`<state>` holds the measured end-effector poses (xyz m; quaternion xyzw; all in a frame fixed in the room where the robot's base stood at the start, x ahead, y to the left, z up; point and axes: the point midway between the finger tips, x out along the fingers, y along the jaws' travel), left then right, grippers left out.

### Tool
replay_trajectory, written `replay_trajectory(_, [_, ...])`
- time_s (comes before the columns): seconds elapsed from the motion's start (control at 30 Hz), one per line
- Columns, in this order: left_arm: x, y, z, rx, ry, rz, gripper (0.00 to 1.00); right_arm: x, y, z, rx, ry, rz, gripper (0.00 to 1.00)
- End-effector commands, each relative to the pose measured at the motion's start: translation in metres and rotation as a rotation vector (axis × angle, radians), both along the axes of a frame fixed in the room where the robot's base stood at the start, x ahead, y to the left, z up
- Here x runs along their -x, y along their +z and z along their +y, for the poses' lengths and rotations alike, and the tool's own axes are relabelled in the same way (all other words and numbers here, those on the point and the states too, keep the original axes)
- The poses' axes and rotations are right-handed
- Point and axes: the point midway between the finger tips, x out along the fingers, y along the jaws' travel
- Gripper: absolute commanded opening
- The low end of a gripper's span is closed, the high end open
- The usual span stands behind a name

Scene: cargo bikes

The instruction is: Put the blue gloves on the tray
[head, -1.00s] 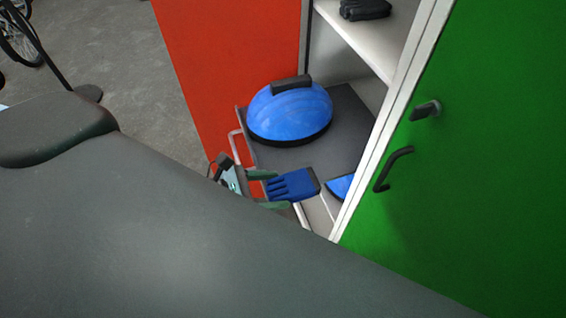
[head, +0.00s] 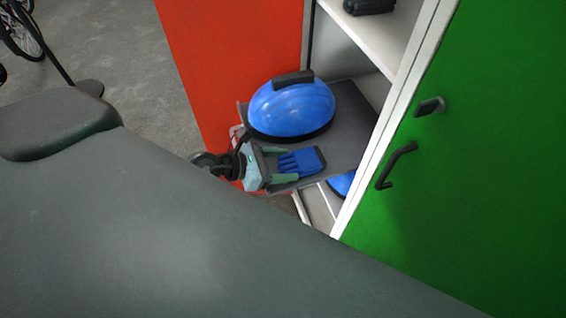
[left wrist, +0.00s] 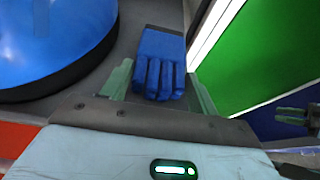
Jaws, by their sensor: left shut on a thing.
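The blue gloves (head: 303,162), with a dark cuff, are between the fingers of my left gripper (head: 284,167). The gripper is shut on them, and they also show in the left wrist view (left wrist: 160,62), cuff pointing away. They are over the front part of the dark grey tray (head: 352,125) in the open cabinet; I cannot tell whether they touch it. In the left wrist view, a small grey-green shape at the right edge looks like my right gripper (left wrist: 290,115); its jaws are too small to read.
A blue dome with a black handle (head: 292,108) fills the back left of the tray. A red panel (head: 230,70) stands left and a green door with handles (head: 500,150) right. Black gloves (head: 368,5) lie on the upper shelf. Another blue object (head: 341,184) is below.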

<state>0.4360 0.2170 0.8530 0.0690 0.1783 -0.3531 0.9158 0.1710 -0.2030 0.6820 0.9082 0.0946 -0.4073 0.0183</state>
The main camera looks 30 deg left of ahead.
Motion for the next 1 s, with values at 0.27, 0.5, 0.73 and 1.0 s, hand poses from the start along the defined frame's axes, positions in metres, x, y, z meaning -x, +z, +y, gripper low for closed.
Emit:
replay_trajectory(0.27, [-0.0006,-0.0011,0.0001,0.000,0.000,-0.003,0.36,-0.0013,0.0011,0.0008,-0.002,-0.002,-0.003,0.29])
replay_trajectory(0.5, [-0.0003,-0.0047,0.0001,0.000,0.001,-0.002,0.70,-0.0009,-0.0004,0.0036,-0.009,-0.010,0.000,0.29])
replay_trajectory(0.73, [-0.0003,-0.0044,0.0001,-0.001,0.000,-0.002,0.81,-0.0012,-0.0001,0.0042,-0.011,-0.012,0.000,0.29])
replay_trajectory(1.0, [-0.0004,-0.0031,0.0002,0.000,0.000,-0.003,0.81,-0.0019,0.0007,0.0032,-0.008,-0.008,-0.002,0.29])
